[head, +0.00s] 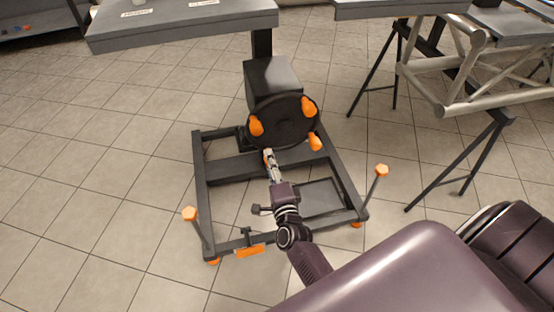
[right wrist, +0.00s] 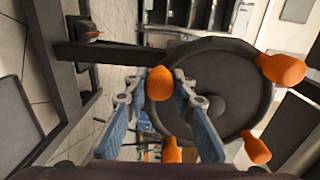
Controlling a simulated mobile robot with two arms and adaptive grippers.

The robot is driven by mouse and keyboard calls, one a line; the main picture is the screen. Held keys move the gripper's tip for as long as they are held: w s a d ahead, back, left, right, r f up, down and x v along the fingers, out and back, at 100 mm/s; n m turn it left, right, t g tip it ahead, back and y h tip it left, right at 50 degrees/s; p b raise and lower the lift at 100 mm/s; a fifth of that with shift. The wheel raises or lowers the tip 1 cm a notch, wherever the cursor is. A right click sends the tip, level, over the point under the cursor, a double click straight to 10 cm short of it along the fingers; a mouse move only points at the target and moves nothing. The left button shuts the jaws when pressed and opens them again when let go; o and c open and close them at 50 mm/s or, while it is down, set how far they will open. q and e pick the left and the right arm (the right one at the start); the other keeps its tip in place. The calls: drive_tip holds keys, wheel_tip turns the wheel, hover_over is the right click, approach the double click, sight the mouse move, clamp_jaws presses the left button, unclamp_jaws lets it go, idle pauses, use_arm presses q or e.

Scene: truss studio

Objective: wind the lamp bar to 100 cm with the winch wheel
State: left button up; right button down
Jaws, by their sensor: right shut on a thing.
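The winch wheel (head: 284,122) is a black disc with several orange knobs, mounted on a dark stand. It also fills the middle of the right wrist view (right wrist: 228,75). My right gripper (head: 269,158) is at the wheel's lower-left rim. In the right wrist view its two fingers (right wrist: 157,92) stand on both sides of an orange knob (right wrist: 160,82), shut on it. My left gripper is not in view. The lamp bar and any height reading are not in view.
The stand's black base frame (head: 201,185) lies on the tiled floor with orange-topped screws (head: 381,170) at its corners. A grey tabletop (head: 180,22) is above left. A trestle with pale truss (head: 480,105) stands right. Open floor lies left.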

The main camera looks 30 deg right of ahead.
drive_tip(key=shift+w+a+r+m+p, duration=0.3)
drive_tip(key=shift+a+r+m, duration=0.55)
drive_tip(key=shift+a+m, duration=0.15)
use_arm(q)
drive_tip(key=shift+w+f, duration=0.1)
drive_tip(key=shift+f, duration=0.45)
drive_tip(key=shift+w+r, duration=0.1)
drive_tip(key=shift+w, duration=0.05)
use_arm(e)
drive_tip(key=c, duration=1.7)
unclamp_jaws()
drive_tip(key=shift+o, duration=0.5)
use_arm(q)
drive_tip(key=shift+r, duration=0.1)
use_arm(e)
drive_tip(key=shift+s+d+f, duration=0.1)
drive_tip(key=shift+s, duration=0.05)
drive_tip(key=v, duration=1.1)
drive_tip(key=shift+s, duration=0.4)
